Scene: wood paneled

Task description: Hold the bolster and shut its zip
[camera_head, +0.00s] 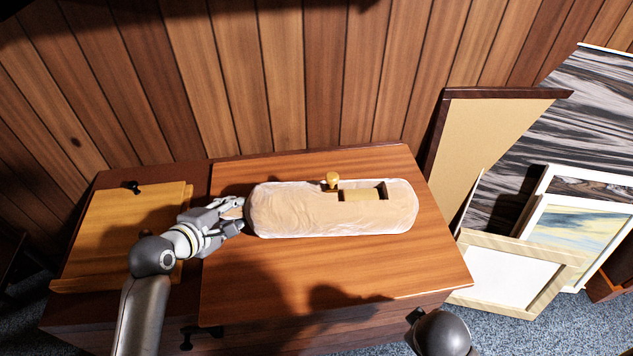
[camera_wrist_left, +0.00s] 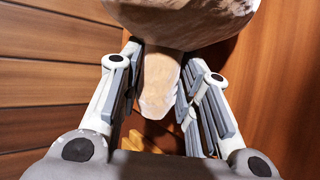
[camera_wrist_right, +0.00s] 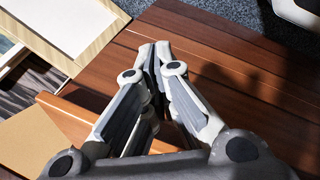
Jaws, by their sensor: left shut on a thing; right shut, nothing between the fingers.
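The bolster (camera_head: 290,215) is a long, pale tan cushion lying lengthwise across the wooden tabletop. My left gripper (camera_head: 236,209) is at the bolster's left end. In the left wrist view its fingers (camera_wrist_left: 161,70) are shut on a pale tab (camera_wrist_left: 158,85) sticking out of the bolster's end (camera_wrist_left: 180,18). My right gripper (camera_wrist_right: 158,55) is shut and empty over bare wood; the head view does not show its fingers.
The tabletop (camera_head: 300,275) is clear in front of the bolster. A lighter wooden board (camera_head: 115,225) lies to the left. Framed panels (camera_head: 510,270) lean at the right, beside the table. A plank wall (camera_head: 300,80) stands behind.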

